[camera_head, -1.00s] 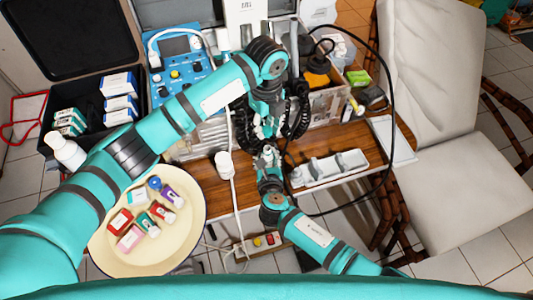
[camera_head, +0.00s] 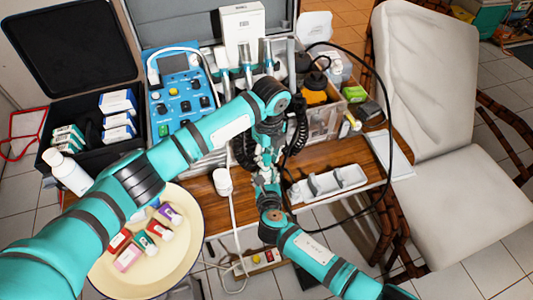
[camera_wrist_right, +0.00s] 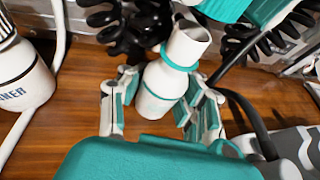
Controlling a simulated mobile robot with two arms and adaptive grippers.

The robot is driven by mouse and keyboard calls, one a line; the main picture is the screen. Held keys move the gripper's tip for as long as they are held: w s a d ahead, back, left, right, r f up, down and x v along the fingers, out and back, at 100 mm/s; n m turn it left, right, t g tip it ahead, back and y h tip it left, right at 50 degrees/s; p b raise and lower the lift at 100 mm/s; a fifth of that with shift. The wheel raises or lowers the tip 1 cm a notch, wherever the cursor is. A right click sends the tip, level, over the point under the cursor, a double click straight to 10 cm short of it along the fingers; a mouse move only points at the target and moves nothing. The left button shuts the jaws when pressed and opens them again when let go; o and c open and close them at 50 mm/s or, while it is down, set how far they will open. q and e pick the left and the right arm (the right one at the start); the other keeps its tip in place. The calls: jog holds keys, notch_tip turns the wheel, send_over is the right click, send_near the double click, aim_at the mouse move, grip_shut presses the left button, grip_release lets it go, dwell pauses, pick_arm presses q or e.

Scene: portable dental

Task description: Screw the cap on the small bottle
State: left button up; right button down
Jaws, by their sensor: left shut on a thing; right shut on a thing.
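The small bottle (camera_wrist_right: 158,97), white with teal bands, stands between the fingers of my right gripper (camera_wrist_right: 158,108) in the right wrist view. It leans slightly to the right in that picture. A white cylindrical part (camera_wrist_right: 190,42) is at its top; I cannot tell where bottle ends and cap begins. In the head view my right gripper (camera_head: 265,178) is shut on the bottle, low over the table. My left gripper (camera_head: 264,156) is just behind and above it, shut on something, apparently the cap. The fingers hide most of both there.
A white divided tray (camera_head: 342,189) is right of the grippers on the wooden table (camera_head: 357,149). A white bottle (camera_head: 222,182) with a cable is on the left. Black coiled cables hang close behind the grippers.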

aim_at(265, 173)
pick_arm(q)
jog(key=shift+f, duration=0.75)
jog(key=shift+f, duration=0.55)
jog(key=m, duration=0.3)
jog(key=shift+a+m, duration=0.1)
jog(key=shift+m, duration=0.2)
jog(key=m, duration=1.3)
jog(key=o, duration=0.7)
